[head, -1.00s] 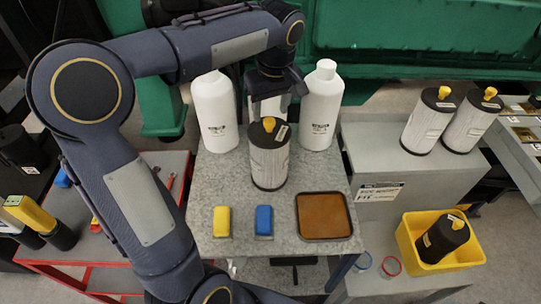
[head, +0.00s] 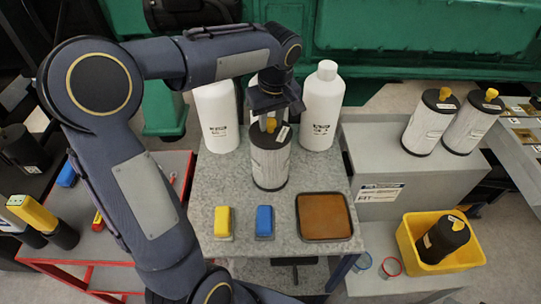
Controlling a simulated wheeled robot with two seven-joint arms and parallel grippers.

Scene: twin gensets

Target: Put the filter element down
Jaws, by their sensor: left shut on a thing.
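The filter element (head: 269,163) is a light pleated cylinder with black end caps and a yellow knob on top. It stands upright on the grey speckled table (head: 205,183) in the head view. My left gripper (head: 271,118) is directly above it, shut on its yellow knob, which is partly hidden by the fingers. I cannot tell for sure whether its base bears fully on the table. My right gripper is not in view.
White bottles (head: 322,106) stand close behind the element. A yellow block (head: 222,222), a blue block (head: 264,221) and a brown tray (head: 324,216) lie in front. Two similar filters (head: 431,122) stand on the right bench. A yellow bin (head: 412,252) holds a dark filter.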

